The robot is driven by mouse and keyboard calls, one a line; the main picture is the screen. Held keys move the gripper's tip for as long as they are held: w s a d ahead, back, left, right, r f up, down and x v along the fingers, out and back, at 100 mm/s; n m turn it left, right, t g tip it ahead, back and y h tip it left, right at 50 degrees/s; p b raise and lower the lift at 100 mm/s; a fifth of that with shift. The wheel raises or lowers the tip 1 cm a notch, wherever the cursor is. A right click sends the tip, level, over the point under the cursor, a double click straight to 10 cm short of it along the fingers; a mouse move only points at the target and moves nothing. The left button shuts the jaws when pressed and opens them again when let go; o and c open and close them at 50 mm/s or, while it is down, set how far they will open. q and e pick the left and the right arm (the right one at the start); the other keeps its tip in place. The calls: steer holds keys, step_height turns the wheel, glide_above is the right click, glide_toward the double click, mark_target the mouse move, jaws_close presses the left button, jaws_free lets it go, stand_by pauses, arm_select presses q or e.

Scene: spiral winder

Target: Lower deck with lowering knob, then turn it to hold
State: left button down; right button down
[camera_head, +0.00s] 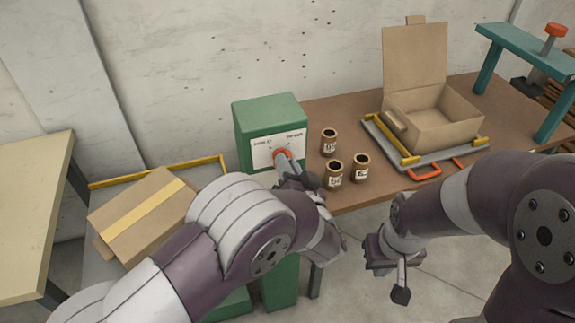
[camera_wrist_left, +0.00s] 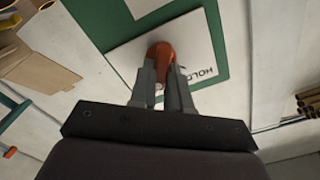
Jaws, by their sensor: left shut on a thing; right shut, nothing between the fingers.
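The red-orange lowering knob (camera_head: 282,153) is on the white label plate of a green box-shaped post (camera_head: 268,112). My left gripper (camera_head: 287,163) is shut on the knob. In the left wrist view the knob (camera_wrist_left: 161,50) sits between the two grey fingertips (camera_wrist_left: 163,72), with the word HOLD on the plate to its right. A grey deck (camera_head: 103,267) with a yellow rail is left of the post, carrying a taped cardboard box (camera_head: 148,214). The deck's front is hidden by my left arm. My right gripper (camera_head: 401,291) is shut and empty, hanging over the floor.
A brown table (camera_head: 380,187) right of the post holds several small labelled jars (camera_head: 333,174). Behind them an open cardboard box (camera_head: 436,120) stands on a grey tray with yellow bars and orange handles. A teal stand (camera_head: 528,50) is at far right, a beige tabletop (camera_head: 32,215) at far left.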

arm_select(q)
steer(key=n+b, duration=0.3)
steer(key=n, duration=0.2)
steer(key=n+b, duration=0.3)
steer(key=n, duration=0.2)
steer(key=n+b, duration=0.3)
steer(key=n, duration=0.2)
steer(key=shift+s+a+f+b, duration=0.1)
steer(key=shift+s+a+b, duration=0.05)
steer(key=shift+a+b, duration=0.25)
stand_by(0.3)
steer(key=c, duration=1.1)
jaws_free()
